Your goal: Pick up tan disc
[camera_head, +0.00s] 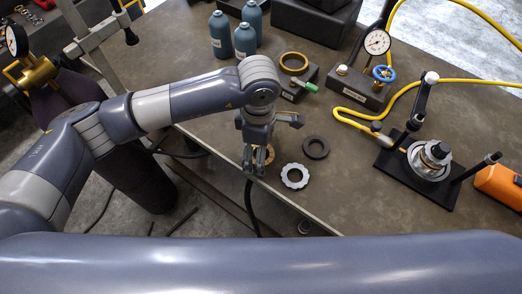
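A tan disc (269,154) lies on the dark table near its front edge, partly hidden behind my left gripper. My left gripper (255,168) points down right at the disc, with its fingers overlapping it in the picture. Whether the fingers are open or closed on the disc is not clear. My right gripper is not in view.
A dark ring (316,147) and a pale toothed ring (295,176) lie close to the right. A block with a brass ring (293,63), teal bottles (245,40), a gauge (376,42) and a black fixture (403,178) stand farther off.

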